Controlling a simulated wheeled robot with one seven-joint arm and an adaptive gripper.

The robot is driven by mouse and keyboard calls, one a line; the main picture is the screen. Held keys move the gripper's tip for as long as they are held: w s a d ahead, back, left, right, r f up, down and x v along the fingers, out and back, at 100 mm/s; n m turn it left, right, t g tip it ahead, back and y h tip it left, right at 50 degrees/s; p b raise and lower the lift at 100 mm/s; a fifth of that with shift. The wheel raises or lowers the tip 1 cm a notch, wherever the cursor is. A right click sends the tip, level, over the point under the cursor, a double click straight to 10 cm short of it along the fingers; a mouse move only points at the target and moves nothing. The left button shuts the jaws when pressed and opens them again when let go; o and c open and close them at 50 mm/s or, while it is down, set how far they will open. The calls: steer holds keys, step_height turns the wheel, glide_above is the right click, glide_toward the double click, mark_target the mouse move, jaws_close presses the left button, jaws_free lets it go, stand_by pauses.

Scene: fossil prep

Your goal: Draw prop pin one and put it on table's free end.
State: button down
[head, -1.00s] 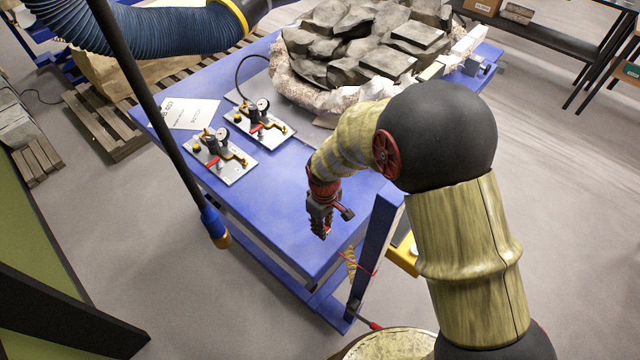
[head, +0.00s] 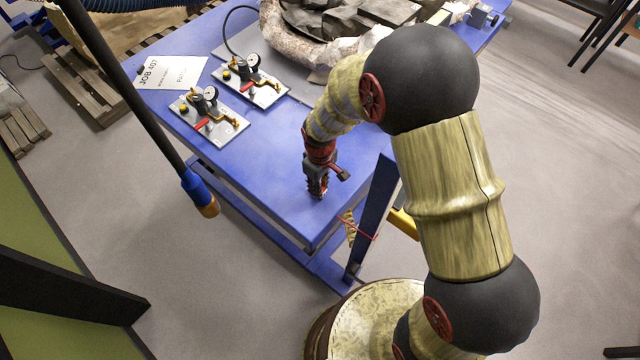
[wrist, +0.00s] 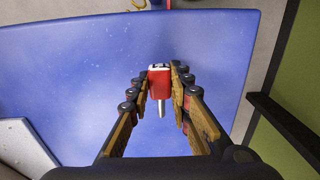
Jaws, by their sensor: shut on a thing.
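Prop pin one is a small red-headed pin (wrist: 159,84) with a dark mark on its top and a pale metal shank. In the wrist view it sits between the fingers of my gripper (wrist: 160,76), which is shut on it. In the head view my gripper (head: 319,192) points down over the bare near end of the blue table (head: 285,208). The tips look close to the tabletop, but I cannot tell whether the pin touches it. The pin is mostly hidden there by the fingers.
Two metal plates with gauges and valves (head: 210,118) (head: 252,82) and a job sheet (head: 170,72) lie on the table's left part. A rock in a pale jacket (head: 300,45) is at the back. A black pole with a blue end (head: 197,188) hangs left of the table.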

steer(key=shift+f, duration=0.55)
steer(key=c, duration=1.6)
jaws_free()
steer(key=shift+o, duration=0.2)
steer(key=s+d+r, duration=0.1)
steer(key=s+d+p, duration=0.1)
steer(key=s+d+r+p, duration=0.1)
steer(key=s+d, duration=0.1)
steer(key=shift+d+r, duration=0.1)
steer(key=shift+r, duration=0.2)
steer(key=shift+s+d, duration=0.15)
steer(key=shift+s, duration=0.15)
